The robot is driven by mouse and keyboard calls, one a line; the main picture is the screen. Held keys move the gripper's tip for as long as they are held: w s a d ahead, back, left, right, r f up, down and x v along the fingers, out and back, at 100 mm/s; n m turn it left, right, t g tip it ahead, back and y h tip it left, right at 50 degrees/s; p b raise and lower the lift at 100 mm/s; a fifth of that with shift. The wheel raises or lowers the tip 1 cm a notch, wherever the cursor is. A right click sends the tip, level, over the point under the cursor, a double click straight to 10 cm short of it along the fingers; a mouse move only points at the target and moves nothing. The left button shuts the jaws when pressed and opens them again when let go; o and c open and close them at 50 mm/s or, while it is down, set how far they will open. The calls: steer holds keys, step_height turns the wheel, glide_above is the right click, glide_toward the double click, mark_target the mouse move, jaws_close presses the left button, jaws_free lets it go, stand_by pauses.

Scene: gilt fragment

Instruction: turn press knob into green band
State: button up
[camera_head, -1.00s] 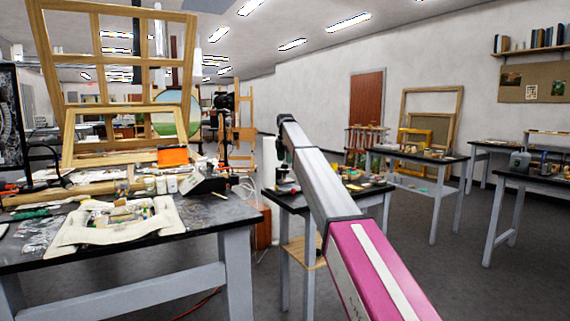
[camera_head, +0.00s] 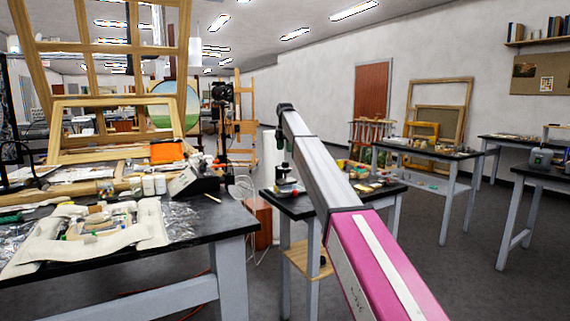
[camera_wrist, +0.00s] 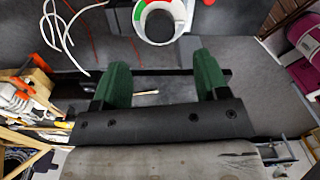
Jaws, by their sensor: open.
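My gripper (camera_wrist: 160,62) is open and empty in the wrist view, its two green fingers apart. Beyond the fingertips, at the top edge, is a white round part with green and red segments around a dark centre (camera_wrist: 160,24); it looks like the knob's dial, cut off by the frame. It is apart from the fingers. In the head view a small dark press-like device (camera_head: 286,186) stands on the middle table (camera_head: 300,210), below the far end of my arm. The knob itself cannot be made out there.
A cluttered black-topped table (camera_head: 215,222) with a cloth of tools stands at left, a large wooden frame (camera_head: 100,95) behind it. Another table (camera_head: 430,152) stands at right. White and red cables (camera_wrist: 62,28) lie at the wrist view's upper left.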

mark_target(285, 165)
step_height(285, 165, down, 8)
steer(key=shift+r, duration=0.15)
steer(key=c, duration=0.9)
